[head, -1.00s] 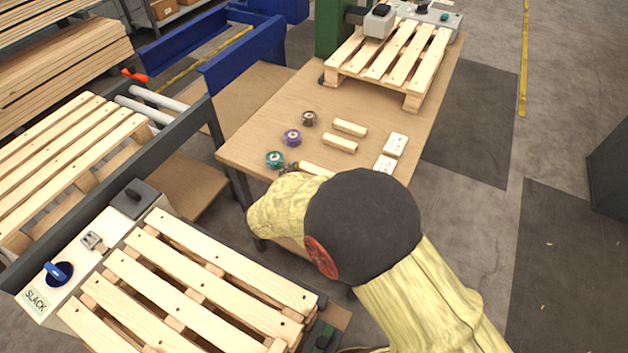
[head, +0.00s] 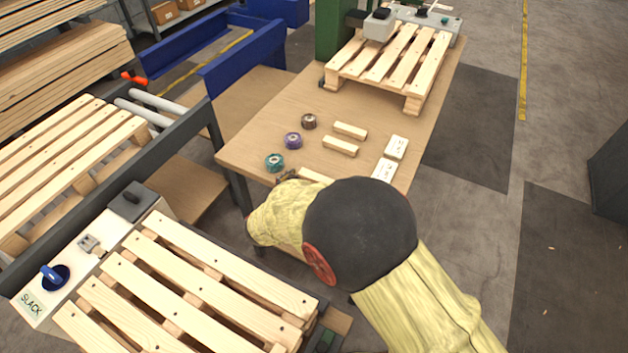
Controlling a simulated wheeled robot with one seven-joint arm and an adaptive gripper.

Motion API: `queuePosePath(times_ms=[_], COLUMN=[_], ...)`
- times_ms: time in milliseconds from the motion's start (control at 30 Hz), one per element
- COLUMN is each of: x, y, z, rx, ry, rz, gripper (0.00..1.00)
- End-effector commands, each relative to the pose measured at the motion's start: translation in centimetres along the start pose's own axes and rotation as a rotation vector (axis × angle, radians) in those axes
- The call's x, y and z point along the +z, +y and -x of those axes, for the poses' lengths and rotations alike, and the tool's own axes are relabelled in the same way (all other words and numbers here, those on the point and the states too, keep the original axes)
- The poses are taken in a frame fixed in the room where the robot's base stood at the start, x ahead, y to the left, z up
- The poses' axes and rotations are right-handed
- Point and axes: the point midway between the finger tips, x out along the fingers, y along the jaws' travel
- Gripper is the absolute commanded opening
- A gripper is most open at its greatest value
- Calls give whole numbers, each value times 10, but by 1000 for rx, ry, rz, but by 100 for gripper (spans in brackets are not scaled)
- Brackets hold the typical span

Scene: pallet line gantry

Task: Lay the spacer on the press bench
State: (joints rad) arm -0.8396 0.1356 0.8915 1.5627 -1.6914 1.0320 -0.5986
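Two pale wooden spacer blocks, one farther (head: 350,131) and one nearer (head: 340,146), lie side by side on the press bench (head: 262,115) in the head view. A third similar wooden block (head: 314,175) shows at the bench's near edge, partly hidden by my arm. My gripper (head: 287,175) is mostly hidden by my yellow-sleeved arm. Only a small dark part shows, just left of the third block. I cannot tell whether its fingers are open, or whether it touches or holds that block.
Teal (head: 274,162), purple (head: 293,140) and brown (head: 309,121) rolls lie left of the blocks. Two white labelled boxes (head: 396,148) lie right. A pallet (head: 390,65) covers the bench's far end. Another pallet (head: 190,285) and a SLACK control panel (head: 60,275) are at lower left.

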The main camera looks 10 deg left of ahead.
Motion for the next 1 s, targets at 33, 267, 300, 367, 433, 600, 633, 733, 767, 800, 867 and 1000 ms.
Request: queuePosePath(times_ms=[33,267,300,367,433,600,633,733,767,800,867,1000], x=[1,5,5,6,6,5,4,3,3,3,2,2], y=[0,1,1,2,1,1,1,0,0,0,0,0], z=[0,28,37,50,65,96,100,112,114,117,119,121], rx=[0,3,4,4,4,3,3,2,2,1,0,-1], ry=[0,0,1,0,0,0,0,0,0,-1,0,0], rz=[0,2,3,2,2,2,2,2,2,2,1,0], gripper=[100,100,100,100,100,100,100,100,100,100,100,100])
